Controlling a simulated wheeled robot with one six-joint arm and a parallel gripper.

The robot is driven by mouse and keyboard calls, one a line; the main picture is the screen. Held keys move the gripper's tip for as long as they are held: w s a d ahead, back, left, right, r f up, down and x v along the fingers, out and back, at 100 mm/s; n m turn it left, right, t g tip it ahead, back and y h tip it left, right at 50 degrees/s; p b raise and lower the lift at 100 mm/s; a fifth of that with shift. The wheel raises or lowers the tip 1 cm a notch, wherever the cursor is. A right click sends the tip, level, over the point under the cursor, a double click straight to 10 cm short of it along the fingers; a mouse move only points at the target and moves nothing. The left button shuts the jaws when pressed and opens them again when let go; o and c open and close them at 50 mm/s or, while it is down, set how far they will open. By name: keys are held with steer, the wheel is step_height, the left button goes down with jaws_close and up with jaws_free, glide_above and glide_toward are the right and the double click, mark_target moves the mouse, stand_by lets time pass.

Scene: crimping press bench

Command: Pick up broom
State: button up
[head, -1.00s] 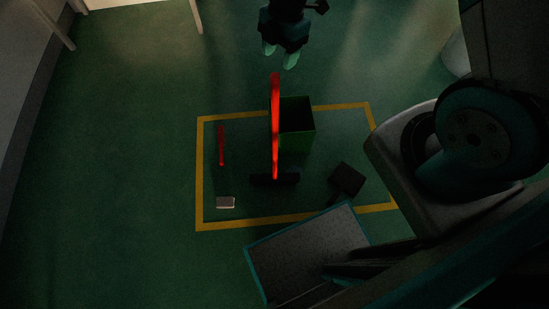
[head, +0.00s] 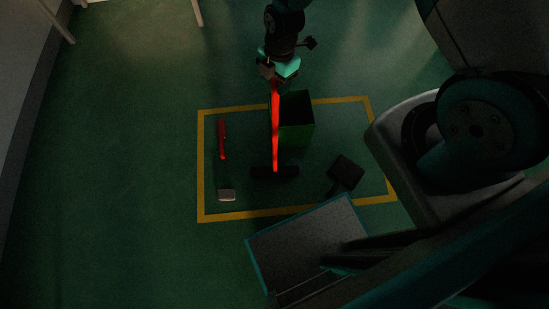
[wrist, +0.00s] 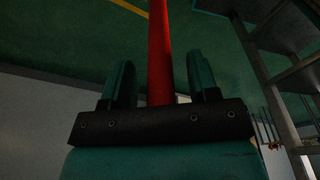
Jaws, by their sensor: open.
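The broom (head: 276,130) has a red handle and a dark head (head: 275,172) on the floor inside the yellow outline. Its handle rises upright beside a green bin. My gripper (head: 277,74) is at the upper end of the handle in the head view. In the wrist view the red broom handle (wrist: 160,50) runs between the two teal fingers of my gripper (wrist: 160,80), with a gap on each side.
The green bin (head: 297,122) stands just right of the broom. A red-handled tool (head: 222,140) with a pale end (head: 226,195) is on the left, and a dark dustpan-like thing (head: 345,172) on the right. Yellow tape (head: 201,165) marks the floor. Floor to the left is clear.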

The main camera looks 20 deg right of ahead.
steer(key=shift+c, duration=0.2)
jaws_close()
steer(key=shift+r, duration=0.1)
stand_by(1.0)
